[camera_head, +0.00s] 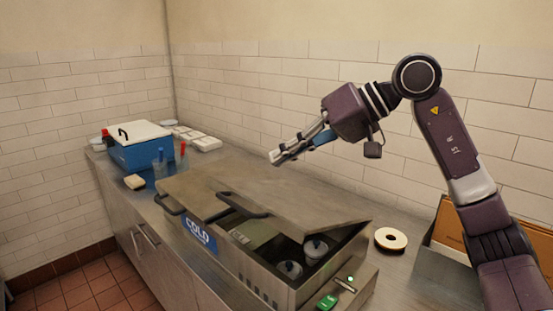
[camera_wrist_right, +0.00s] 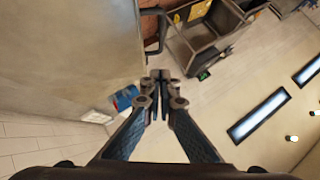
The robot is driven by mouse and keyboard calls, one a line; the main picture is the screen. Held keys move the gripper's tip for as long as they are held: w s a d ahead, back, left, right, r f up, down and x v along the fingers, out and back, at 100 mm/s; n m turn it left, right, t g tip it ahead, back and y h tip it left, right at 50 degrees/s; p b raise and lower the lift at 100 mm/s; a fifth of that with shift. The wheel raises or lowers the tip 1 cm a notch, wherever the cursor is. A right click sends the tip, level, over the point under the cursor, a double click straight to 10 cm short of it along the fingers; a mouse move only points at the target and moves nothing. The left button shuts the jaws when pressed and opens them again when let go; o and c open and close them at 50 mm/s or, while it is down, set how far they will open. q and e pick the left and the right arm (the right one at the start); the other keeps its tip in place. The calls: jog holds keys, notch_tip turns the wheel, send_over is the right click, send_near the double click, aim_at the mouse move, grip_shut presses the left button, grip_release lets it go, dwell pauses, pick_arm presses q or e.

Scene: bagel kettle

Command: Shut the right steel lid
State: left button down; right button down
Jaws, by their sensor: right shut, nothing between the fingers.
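The right steel lid (camera_head: 295,205) sits tilted on the steel cold box (camera_head: 262,262), its front edge raised above the rim. A dark handle (camera_head: 243,208) runs along that edge. Through the gap I see lidded round containers (camera_head: 315,250) inside. The left steel lid (camera_head: 195,190) lies lower and looks shut, with its own handle (camera_head: 169,205). My right gripper (camera_head: 280,157) is shut and empty, in the air above and behind the lids, apart from them. It also shows in the right wrist view (camera_wrist_right: 160,75). My left gripper is not in view.
A blue cooler (camera_head: 143,153) with a white lid stands at the back left, near white packs (camera_head: 200,141). A tape roll (camera_head: 391,240) lies right of the box, near a cardboard-filled bin (camera_head: 445,265). A tiled wall (camera_head: 300,80) stands behind the counter.

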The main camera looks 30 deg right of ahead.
jog(key=p, duration=0.2)
send_over(253, 202)
notch_tip(253, 202, down, 4)
jog(key=shift+w+f, duration=0.1)
jog(key=shift+f, duration=0.05)
jog(key=shift+a+f, duration=0.25)
jog(key=shift+f, duration=0.25)
jog(key=shift+a+f, duration=0.25)
jog(key=shift+f, duration=0.25)
jog(key=shift+s+a+f+p, duration=0.35)
jog(key=shift+a+f+p, duration=0.1)
jog(key=shift+f, duration=0.3)
jog(key=s+a+f+h+b, duration=0.1)
jog(key=a+f+b, duration=0.2)
jog(key=f+b, duration=0.5)
jog(key=shift+f+n, duration=0.3)
jog(key=shift+f, duration=0.55)
jog(key=shift+r, duration=0.1)
